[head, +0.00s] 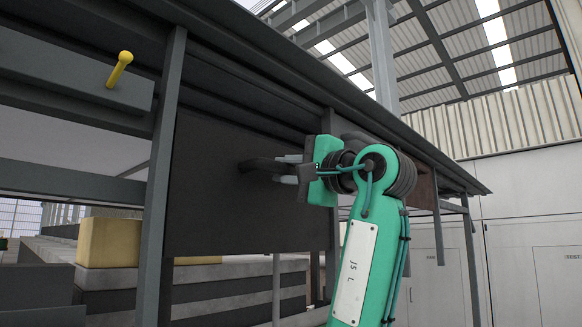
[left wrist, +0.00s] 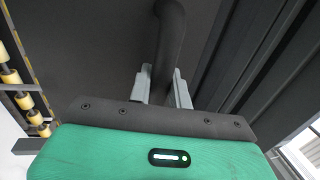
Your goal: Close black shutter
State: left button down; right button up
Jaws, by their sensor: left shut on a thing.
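The black shutter (head: 215,205) is a dark flat panel hanging upright between the grey posts in the head view. It also fills much of the left wrist view (left wrist: 95,45). A dark curved handle (head: 258,165) stands out from its face; the handle shows in the left wrist view (left wrist: 170,40) too. My left gripper (head: 285,171), at the end of the green arm, is shut on the handle, with its grey fingers on either side of it. Part of the shutter's right side is hidden behind the gripper. My right gripper is not in view.
A grey post (head: 160,180) stands along the shutter's left side. A yellow peg (head: 119,69) sticks out of a grey beam (head: 60,72) at upper left. A yellow block (head: 110,243) lies on stone slabs behind the frame. White cabinets (head: 535,250) stand at right.

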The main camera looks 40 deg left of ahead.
pick_arm(q)
jog(key=b, duration=0.7)
send_near(269, 225)
jog(key=x, duration=0.2)
jog(key=r+x, duration=0.1)
jog(key=x, duration=0.2)
jog(key=shift+a+r, duration=0.2)
jog(key=shift+f, duration=0.65)
jog(key=c, duration=1.3)
grip_release()
jog(key=shift+c, duration=0.2)
jog(key=shift+d, duration=0.1)
